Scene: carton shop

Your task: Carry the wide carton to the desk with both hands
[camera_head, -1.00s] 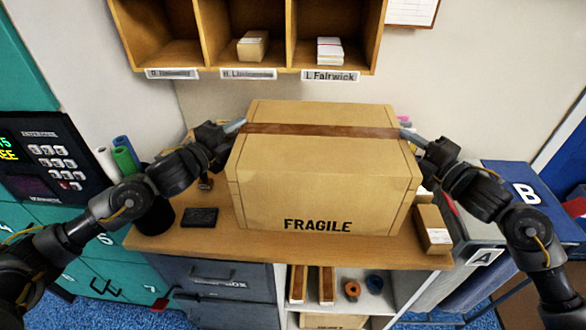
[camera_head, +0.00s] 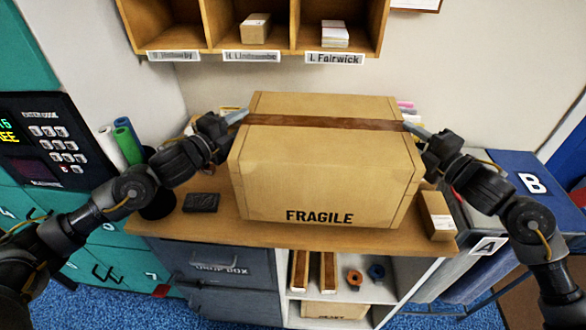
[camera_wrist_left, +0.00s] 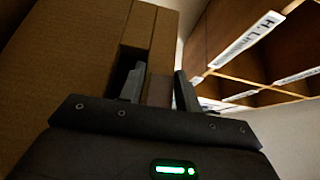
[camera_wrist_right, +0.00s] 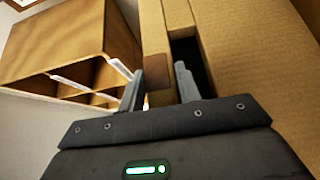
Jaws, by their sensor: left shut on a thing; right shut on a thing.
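The wide carton (camera_head: 325,175) is a large brown box marked FRAGILE with a darker tape band across its top. It is upright in the head view, in front of the wooden desk (camera_head: 215,228) top or over it; I cannot tell whether its base touches. My left gripper (camera_head: 238,117) is shut on the carton's left upper edge, and the left wrist view shows its fingers (camera_wrist_left: 158,90) at a slot there. My right gripper (camera_head: 415,129) is shut on the right upper edge, with its fingers (camera_wrist_right: 160,85) at a matching slot. The carton hides much of the desk.
A small parcel (camera_head: 436,215) lies on the desk right of the carton. A black flat item (camera_head: 201,202) and a dark cup (camera_head: 158,195) with rolls stand to the left. Pigeonholes (camera_head: 290,40) hang above. Shelves and a blue-grey drop box (camera_head: 215,265) are below.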

